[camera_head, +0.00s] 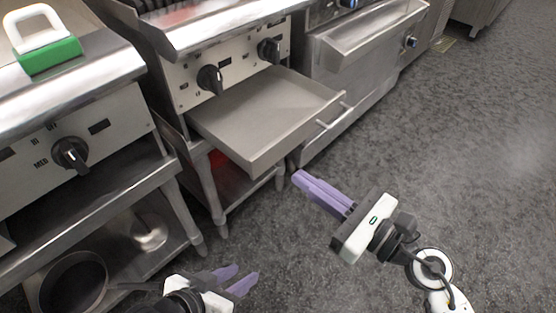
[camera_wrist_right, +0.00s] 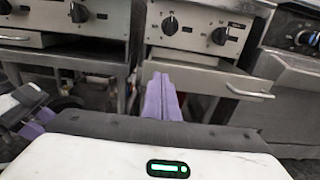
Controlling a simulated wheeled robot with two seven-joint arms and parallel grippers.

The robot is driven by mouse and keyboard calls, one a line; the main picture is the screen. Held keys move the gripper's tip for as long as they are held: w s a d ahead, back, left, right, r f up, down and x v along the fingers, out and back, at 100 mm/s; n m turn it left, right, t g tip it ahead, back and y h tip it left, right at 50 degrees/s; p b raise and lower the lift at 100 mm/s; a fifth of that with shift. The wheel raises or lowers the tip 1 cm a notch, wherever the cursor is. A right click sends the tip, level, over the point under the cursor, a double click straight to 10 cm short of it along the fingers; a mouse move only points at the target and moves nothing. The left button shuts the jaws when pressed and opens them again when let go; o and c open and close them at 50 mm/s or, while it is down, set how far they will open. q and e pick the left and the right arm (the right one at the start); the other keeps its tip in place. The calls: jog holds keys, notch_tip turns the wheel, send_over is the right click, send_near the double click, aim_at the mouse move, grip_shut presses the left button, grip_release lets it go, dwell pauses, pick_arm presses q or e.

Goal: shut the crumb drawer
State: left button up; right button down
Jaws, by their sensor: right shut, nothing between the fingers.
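The crumb drawer (camera_head: 262,116) is a shallow grey metal tray pulled far out below the control panel of the middle cooking unit. Its bar handle (camera_head: 331,110) is on the front face. In the right wrist view the drawer (camera_wrist_right: 212,80) is ahead, with its handle (camera_wrist_right: 249,92) right of my fingers. My right gripper (camera_head: 298,179) is shut and empty, in front of the drawer and apart from it; its purple fingers (camera_wrist_right: 161,97) also show in the wrist view. My left gripper (camera_head: 246,277) is low at the bottom of the head view, its two fingers apart with nothing between them.
Black knobs (camera_head: 209,79) sit on the panel above the drawer. A left-hand unit (camera_head: 75,125) carries a green and white brush-like tool (camera_head: 46,45). A pan (camera_head: 73,284) rests on its lower shelf. An oven (camera_head: 362,52) stands right of the drawer. Open floor (camera_head: 460,150) lies right.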

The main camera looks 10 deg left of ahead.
aim_at(265, 153)
jog(key=x, duration=0.6)
jog(key=shift+w+a, duration=0.15)
jog(key=shift+a, duration=0.05)
jog(key=shift+w+a+b, duration=0.3)
jog(key=shift+w+a, duration=0.1)
jog(key=shift+a, duration=0.15)
